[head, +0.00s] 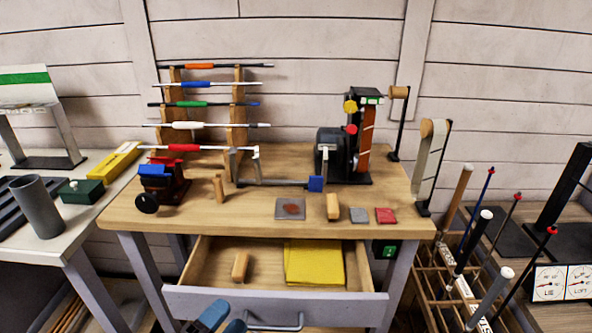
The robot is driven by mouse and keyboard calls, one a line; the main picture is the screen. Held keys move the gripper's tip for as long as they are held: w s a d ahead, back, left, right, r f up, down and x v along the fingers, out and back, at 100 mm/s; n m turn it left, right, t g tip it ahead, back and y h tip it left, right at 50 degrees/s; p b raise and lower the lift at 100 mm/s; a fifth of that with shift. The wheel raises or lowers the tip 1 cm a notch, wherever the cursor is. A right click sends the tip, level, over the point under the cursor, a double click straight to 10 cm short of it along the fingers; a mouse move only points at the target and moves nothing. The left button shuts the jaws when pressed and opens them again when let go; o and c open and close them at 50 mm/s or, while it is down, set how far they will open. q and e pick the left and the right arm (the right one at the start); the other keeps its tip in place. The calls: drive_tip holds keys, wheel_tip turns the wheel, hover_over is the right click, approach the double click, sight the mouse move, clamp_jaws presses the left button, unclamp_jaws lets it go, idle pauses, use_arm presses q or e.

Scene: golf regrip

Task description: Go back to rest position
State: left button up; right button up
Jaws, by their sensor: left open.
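My left gripper (223,319) shows at the bottom edge, left of centre, in front of the drawer. Only its blue fingertips are in view; they are apart with nothing seen between them. The drawer (270,304) of the wooden workbench (250,214) is pulled open. Inside it lie a small wooden block (240,266) and a folded yellow cloth (314,263). The drawer's handle (275,325) is close to the right of my gripper. My right gripper is out of view.
On the bench stand a wooden rack (237,110) with several coloured-grip shafts, a red vise (165,184) and a belt sander (345,150). A side table (80,218) is at left. A crate of clubs (450,290) stands at right.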

use_arm(q)
drive_tip(key=s+a+f+n+g+y, duration=0.3)
drive_tip(key=s+a+f+n+y, duration=0.2)
drive_tip(key=s+a+f+n, duration=0.2)
drive_tip(key=s+a+f+n+g+y, duration=0.3)
drive_tip(key=s+a+f+n+y, duration=0.3)
drive_tip(key=f+n, duration=0.5)
drive_tip(key=shift+s+a+n, duration=0.4)
drive_tip(key=shift+a+n, duration=0.7)
drive_tip(key=shift+n, duration=0.1)
drive_tip(key=shift+c, duration=0.5)
